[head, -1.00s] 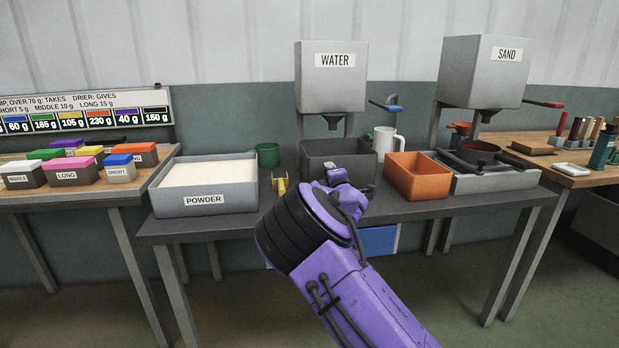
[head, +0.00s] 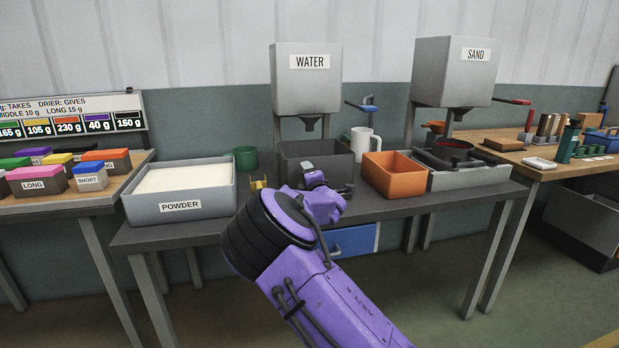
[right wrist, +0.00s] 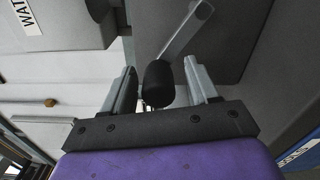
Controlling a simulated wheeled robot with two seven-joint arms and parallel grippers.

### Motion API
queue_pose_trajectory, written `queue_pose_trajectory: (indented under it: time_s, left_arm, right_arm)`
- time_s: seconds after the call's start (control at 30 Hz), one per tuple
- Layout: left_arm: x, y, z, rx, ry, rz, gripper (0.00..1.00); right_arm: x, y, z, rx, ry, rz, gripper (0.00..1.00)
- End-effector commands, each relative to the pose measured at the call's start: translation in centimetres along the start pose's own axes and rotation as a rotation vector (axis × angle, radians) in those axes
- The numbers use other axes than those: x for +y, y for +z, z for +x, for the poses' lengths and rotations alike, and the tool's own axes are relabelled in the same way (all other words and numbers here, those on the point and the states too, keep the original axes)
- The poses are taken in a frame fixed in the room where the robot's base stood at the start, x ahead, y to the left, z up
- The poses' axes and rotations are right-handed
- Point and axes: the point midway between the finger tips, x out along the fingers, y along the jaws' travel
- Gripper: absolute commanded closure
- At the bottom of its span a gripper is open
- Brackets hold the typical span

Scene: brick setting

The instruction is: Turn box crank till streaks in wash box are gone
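The dark grey wash box (head: 290,168) stands on the bench below the water tank. My right arm hides part of its front, and I cannot make out streaks in it. In the right wrist view, a black crank knob (right wrist: 158,84) on a grey crank arm (right wrist: 186,32) sits between the fingers of my right gripper (right wrist: 163,88). The fingers are open, with gaps visible on both sides of the knob. In the head view, my right gripper (head: 316,180) is at the box's front. My left gripper is out of view.
The water tank (head: 306,85) with a blue-handled lever hangs above the box. A powder tray (head: 180,208) and green cup (head: 246,158) are to the left. A white mug (head: 362,144), orange bin (head: 394,178) and sand tank (head: 455,75) are to the right.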

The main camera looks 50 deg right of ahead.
Motion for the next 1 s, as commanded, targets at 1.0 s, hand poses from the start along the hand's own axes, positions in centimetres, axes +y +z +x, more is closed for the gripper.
queue_pose_trajectory:
  time_s: [1.0]
  left_arm:
    - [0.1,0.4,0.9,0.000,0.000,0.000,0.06]
  right_arm:
    - [-0.5,0.0,-10.6,0.000,-0.008,-0.004,0.41]
